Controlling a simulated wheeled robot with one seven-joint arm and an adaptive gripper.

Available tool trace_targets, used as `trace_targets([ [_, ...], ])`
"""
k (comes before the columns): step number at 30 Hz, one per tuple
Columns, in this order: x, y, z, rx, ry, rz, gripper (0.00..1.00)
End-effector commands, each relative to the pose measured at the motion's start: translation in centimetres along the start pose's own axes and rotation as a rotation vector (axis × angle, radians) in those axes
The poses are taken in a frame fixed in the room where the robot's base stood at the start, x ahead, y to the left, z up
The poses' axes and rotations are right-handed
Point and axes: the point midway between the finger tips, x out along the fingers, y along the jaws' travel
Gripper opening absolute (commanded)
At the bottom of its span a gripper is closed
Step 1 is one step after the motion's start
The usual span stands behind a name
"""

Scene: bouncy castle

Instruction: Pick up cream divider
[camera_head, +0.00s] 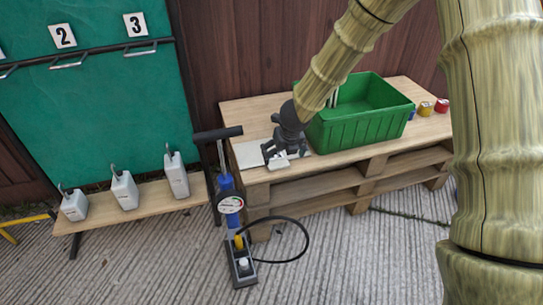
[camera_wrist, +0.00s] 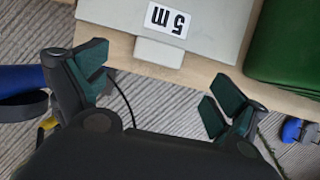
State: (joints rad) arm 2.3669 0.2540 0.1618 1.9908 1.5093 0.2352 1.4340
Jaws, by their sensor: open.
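The cream divider (camera_head: 252,155) lies flat on the pallet table's front left corner, left of the green crate. I cannot tell the height gap.
The green crate (camera_head: 345,130) stands close to the right of the divider on the wooden pallet table (camera_head: 268,192). A blue pump (camera_head: 229,195) stands in front of the table's left end. Small red and yellow items sit right of the crate.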

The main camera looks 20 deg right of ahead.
Motion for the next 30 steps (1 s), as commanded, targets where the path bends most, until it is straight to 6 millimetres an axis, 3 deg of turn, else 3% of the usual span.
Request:
trace_targets([
  [3, 2.0, 0.0, -0.1, -0.001, 0.0, -0.001, 0.96],
  [11, 3.3, 0.0, 0.3, -0.002, -0.001, -0.001, 0.96],
  [21, 7.5, 0.1, 1.1, -0.001, 0.0, -0.002, 0.96],
  [30, 7.8, 0.1, 1.2, -0.001, -0.001, -0.001, 0.96],
])
